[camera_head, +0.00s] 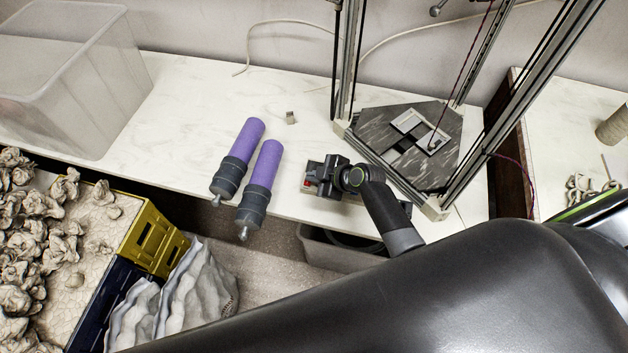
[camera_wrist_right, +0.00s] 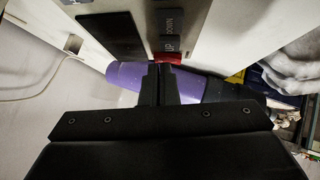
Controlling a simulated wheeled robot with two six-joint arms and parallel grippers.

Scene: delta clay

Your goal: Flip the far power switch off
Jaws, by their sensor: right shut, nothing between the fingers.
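A small red switch (camera_wrist_right: 168,57) shows in the right wrist view, right at the tips of my right gripper (camera_wrist_right: 160,72). Next to it is a dark label reading UP and DOWN (camera_wrist_right: 169,30). In the head view a small red part (camera_head: 307,183) shows beside my right gripper (camera_head: 318,177), low at the front edge of the table by the printer. The right fingers are shut together with nothing between them. I cannot tell whether they touch the switch, or which way it is set. The gripper hides part of the switch area. My left gripper is not in view.
Two purple-and-grey cylinders (camera_head: 262,170) lie left of the gripper. The printer's frame posts (camera_head: 346,60) and dark triangular bed (camera_head: 438,165) stand to the right. A clear bin (camera_head: 70,75) is at back left. A grey bin (camera_head: 325,250) is below the table edge.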

